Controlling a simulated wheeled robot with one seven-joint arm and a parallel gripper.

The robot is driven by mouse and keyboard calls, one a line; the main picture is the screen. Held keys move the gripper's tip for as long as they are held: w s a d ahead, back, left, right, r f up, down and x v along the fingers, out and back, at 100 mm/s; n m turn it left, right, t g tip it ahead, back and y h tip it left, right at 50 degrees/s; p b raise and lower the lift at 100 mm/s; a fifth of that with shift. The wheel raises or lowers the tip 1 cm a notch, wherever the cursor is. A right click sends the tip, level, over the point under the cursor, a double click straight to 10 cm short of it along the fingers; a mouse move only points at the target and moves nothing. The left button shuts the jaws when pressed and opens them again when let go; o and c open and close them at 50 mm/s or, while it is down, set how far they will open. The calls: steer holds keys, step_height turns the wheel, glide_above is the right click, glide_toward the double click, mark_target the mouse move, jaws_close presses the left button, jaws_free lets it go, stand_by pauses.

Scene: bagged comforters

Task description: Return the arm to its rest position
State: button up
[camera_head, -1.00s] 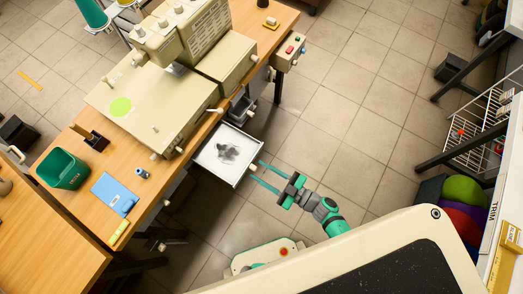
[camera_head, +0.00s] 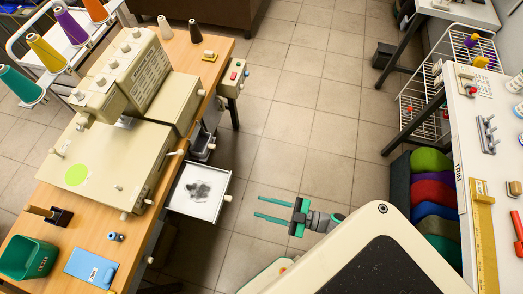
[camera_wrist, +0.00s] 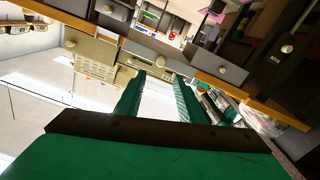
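My gripper (camera_head: 273,208) shows in the head view over the floor, to the right of an open drawer (camera_head: 205,208). Its two long green fingers point left toward the drawer, are spread apart, and hold nothing between them. A clear gap separates the fingertips from the drawer. In the wrist view the same green fingers (camera_wrist: 160,88) stand apart with an empty gap. My arm runs from the gripper to the right and is partly hidden behind a large pale panel of my body at the bottom right.
A wooden table (camera_head: 105,235) with a beige sewing machine (camera_head: 100,160) stands at left. A green bin (camera_head: 28,258) and blue pad (camera_head: 90,268) lie on it. At right are a white table (camera_head: 470,165), a wire rack (camera_head: 425,110) and rolled coloured fabrics (camera_head: 432,195). Tiled floor between is clear.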

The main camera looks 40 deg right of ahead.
steer(key=s+a+r+m+h, duration=0.3)
steer(key=a+r+m+h, duration=0.2)
steer(key=a+r, duration=0.3)
steer(key=s+a+r+m+t+h, duration=0.1)
steer(key=s+a+r+m+h, duration=0.2)
steer(key=a+r+m+h, duration=0.2)
step_height(320, 180, up, 3)
steer(key=a+h, duration=0.1)
steer(key=a, duration=0.1)
steer(key=shift+a+r+m, duration=0.2)
steer(key=shift+a+m, duration=0.1)
steer(key=shift+a, duration=0.1)
steer(key=shift+c, duration=0.5)
